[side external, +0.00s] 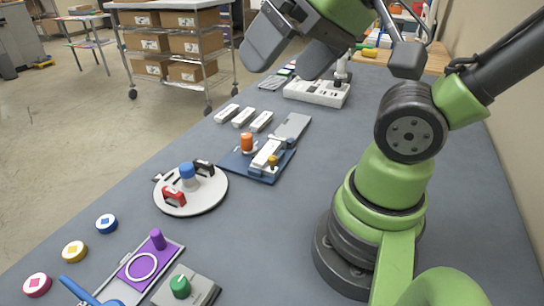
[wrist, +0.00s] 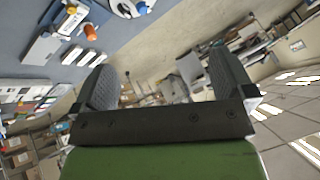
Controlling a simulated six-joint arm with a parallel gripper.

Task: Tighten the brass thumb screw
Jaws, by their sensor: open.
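A small brass-yellow knob (side external: 272,160), which looks like the brass thumb screw, is on a white block (side external: 265,153) on a blue base plate (side external: 231,164). An orange knob (side external: 246,142) stands beside the block. The plate also shows at the upper left of the wrist view, with the orange knob (wrist: 90,32) and a small yellow spot (wrist: 72,10). My gripper (side external: 284,70) is raised well above the bench, apart from the plate. In the wrist view my gripper (wrist: 162,70) is open, with nothing between its fingers.
A round white fixture (side external: 210,195) with a blue knob stands nearer the camera. A purple plate (side external: 122,280), a green-knob box (side external: 190,288) and several coloured discs (side external: 75,251) lie in front. White blocks (side external: 243,117) and a white machine (side external: 317,92) stand behind. The bench right of the plate is clear.

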